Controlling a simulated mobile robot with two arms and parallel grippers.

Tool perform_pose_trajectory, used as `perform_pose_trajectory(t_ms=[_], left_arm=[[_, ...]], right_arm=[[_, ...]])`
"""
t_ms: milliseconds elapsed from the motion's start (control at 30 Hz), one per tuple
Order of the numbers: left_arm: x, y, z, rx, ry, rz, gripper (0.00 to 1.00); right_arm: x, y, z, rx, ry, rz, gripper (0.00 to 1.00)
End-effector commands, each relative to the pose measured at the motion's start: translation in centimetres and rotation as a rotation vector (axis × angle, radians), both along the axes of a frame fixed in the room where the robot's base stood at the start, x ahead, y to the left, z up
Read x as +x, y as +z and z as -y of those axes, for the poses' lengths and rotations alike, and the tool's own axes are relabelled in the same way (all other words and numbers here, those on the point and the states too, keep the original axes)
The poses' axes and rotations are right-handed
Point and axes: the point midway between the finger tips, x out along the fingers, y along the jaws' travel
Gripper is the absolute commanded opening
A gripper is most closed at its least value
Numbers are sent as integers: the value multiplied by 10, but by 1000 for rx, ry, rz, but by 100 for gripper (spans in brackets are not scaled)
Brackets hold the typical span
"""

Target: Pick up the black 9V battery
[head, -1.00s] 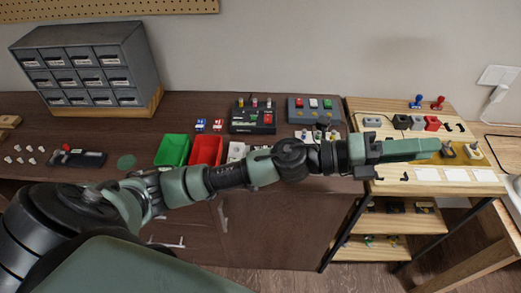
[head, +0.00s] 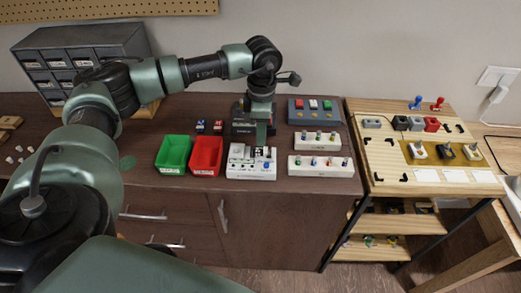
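I cannot pick out the black 9V battery for certain. A small black block (head: 401,122) stands on the light wooden table among grey and red blocks, too small to identify. Two small dark items (head: 209,126) lie behind the red bin. My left gripper (head: 262,142) points down over the back of a white control box (head: 250,171) on the dark bench. Its fingers show edge-on, so I cannot tell whether they are apart or hold anything. It partly hides a black box (head: 241,127) behind it. My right gripper is not in view.
A green bin (head: 173,154) and a red bin (head: 207,155) stand left of the white box. White panels with knobs (head: 320,166) and a grey panel (head: 313,117) stand to the right. A drawer cabinet (head: 62,47) is at the back left.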

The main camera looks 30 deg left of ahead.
Motion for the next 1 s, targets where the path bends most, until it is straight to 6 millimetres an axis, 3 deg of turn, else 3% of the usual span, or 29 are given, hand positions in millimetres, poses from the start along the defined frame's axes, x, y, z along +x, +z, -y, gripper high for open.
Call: perform_pose_trajectory(t_ms=[233, 400, 667, 767, 1000], left_arm=[[-5, -31, -2, 0, 0, -4, 29], [-4, -52, -1, -3, 0, -2, 29], [-4, -55, -1, -4, 0, 0, 29], [-4, -55, -1, -4, 0, 0, 2], [-4, -54, -1, -4, 0, 0, 0]], right_arm=[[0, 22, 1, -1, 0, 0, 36], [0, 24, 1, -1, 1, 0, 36], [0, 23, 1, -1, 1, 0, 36], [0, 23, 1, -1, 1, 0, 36], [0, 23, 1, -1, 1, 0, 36]])
